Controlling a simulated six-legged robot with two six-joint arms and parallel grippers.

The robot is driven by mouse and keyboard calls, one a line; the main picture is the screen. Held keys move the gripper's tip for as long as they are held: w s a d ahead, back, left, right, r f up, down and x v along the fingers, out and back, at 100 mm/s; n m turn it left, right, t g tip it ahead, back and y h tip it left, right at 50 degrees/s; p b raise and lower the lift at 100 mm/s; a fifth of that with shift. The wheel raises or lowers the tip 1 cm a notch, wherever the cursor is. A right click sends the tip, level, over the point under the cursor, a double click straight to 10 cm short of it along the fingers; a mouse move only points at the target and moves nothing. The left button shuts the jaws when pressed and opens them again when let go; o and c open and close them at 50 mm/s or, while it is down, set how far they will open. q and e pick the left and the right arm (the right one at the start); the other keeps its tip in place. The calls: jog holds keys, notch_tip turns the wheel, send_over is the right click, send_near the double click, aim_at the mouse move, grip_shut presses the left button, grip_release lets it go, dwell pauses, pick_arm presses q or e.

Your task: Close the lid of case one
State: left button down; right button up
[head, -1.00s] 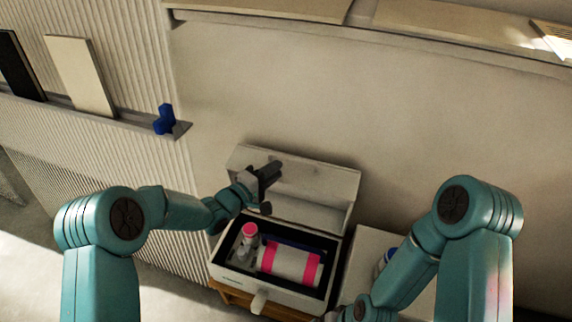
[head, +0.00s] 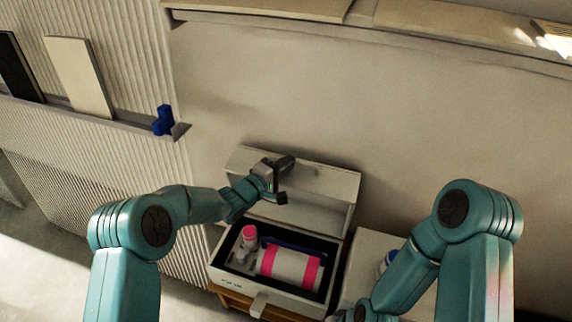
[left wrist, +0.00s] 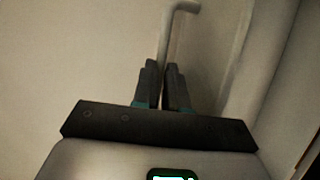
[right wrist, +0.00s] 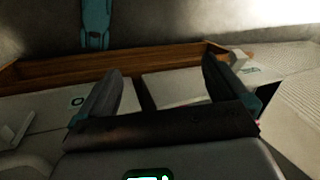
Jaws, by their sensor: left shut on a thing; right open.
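A white case (head: 232,283) stands open in the middle of the head view. Its lid (head: 330,188) is raised at the back, toward the wall. Inside the dark interior are a pink-capped bottle (head: 249,235) and a white roll with pink bands (head: 288,266). My left gripper (head: 279,183) is at the lid, over its left half. In the left wrist view its fingers (left wrist: 161,72) are shut on a thin, pale, bent piece (left wrist: 170,32), seemingly part of the lid. My right gripper (right wrist: 163,68) is open, with nothing between its fingers; the head view mostly hides it.
A white surface (head: 370,254) lies right of the case, with a blue-and-white item (head: 388,261) partly behind my right arm. A ledge on the left wall holds a blue object (head: 163,120) and leaning panels (head: 80,77). The wall behind the lid is bare.

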pick_arm(q)
jog(key=s+a+f+m+t+h+b, duration=0.1)
jog(key=s+a+f+h+b, duration=0.1)
jog(key=s+b, duration=0.5)
jog(key=s+a+f+m+t+h+b, duration=0.1)
jog(key=s+a+f+t+h+b, duration=0.1)
jog(key=s+a+b, duration=0.2)
jog(key=shift+s+f+m+b, duration=0.2)
jog(key=shift+s+m+b, duration=0.1)
jog(key=shift+s+b, duration=1.4)
jog(key=shift+s+p, duration=0.25)
jog(key=shift+p, duration=0.05)
jog(key=c, duration=1.4)
grip_release()
jog(key=shift+f, duration=0.1)
jog(key=shift+c, duration=0.2)
jog(key=p+v, duration=0.1)
jog(key=v, duration=1.5)
jog(key=shift+f+p, duration=0.2)
jog(key=shift+p, duration=0.15)
